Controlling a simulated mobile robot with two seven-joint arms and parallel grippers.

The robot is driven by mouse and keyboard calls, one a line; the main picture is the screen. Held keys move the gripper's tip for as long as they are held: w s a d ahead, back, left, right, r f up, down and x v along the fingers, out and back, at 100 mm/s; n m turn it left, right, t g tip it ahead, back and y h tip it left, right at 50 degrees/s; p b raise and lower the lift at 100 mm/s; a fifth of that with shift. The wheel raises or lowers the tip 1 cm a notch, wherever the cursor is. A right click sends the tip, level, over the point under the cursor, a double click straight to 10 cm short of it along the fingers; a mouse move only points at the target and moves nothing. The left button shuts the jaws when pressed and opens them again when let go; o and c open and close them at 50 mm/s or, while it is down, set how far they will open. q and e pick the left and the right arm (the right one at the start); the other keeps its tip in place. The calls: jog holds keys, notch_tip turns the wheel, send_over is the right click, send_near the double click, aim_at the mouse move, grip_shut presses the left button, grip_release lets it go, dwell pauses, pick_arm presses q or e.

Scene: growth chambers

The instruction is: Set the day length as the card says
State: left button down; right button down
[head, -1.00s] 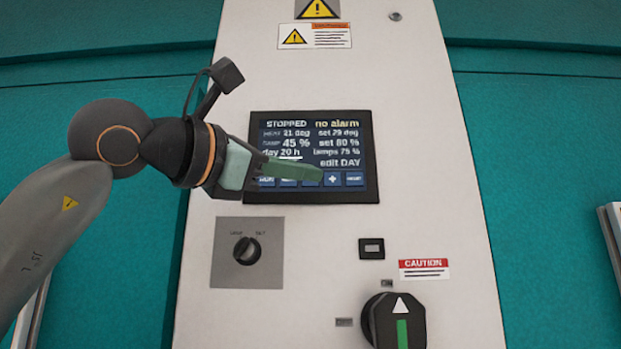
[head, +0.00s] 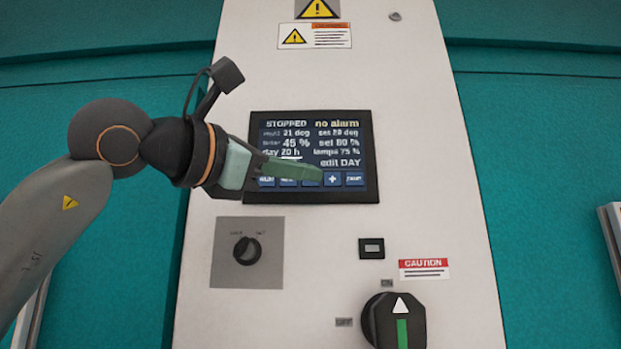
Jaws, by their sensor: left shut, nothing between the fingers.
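The control screen (head: 372,150) on the white cabinet front reads STOPPED, no alarm, 21 deg with set 29 deg or similar, 45 or 46 % with set 80 %, day 20 h underlined, lamps 75 %, and edit DAY. A row of blue buttons runs along its bottom, with a plus button (head: 333,179) and a button to its right (head: 354,179). My left gripper (head: 318,173) is shut and empty, its fingertips in front of the screen just left of the plus button. Whether they touch the screen I cannot tell. The fingers partly cover the buttons. No card is in view.
Below the screen are a small selector knob (head: 247,250) on a grey plate, a small black-framed indicator (head: 371,248), and a large black rotary switch (head: 394,322) pointing up towards ON. Warning labels (head: 315,36) sit above. Teal walls flank the cabinet.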

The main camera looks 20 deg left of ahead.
dwell(0.3)
pick_arm(q)
jog(key=shift+w, duration=0.15)
jog(key=shift+w+a, duration=0.15)
jog(key=shift+w, duration=0.1)
jog(key=shift+w+a+p, duration=0.1)
jog(key=shift+w+p, duration=0.2)
dwell(0.6)
jog(key=shift+s, duration=0.1)
jog(key=shift+s+d+b, duration=0.25)
jog(key=shift+s+b, duration=0.05)
jog(key=shift+s, duration=0.3)
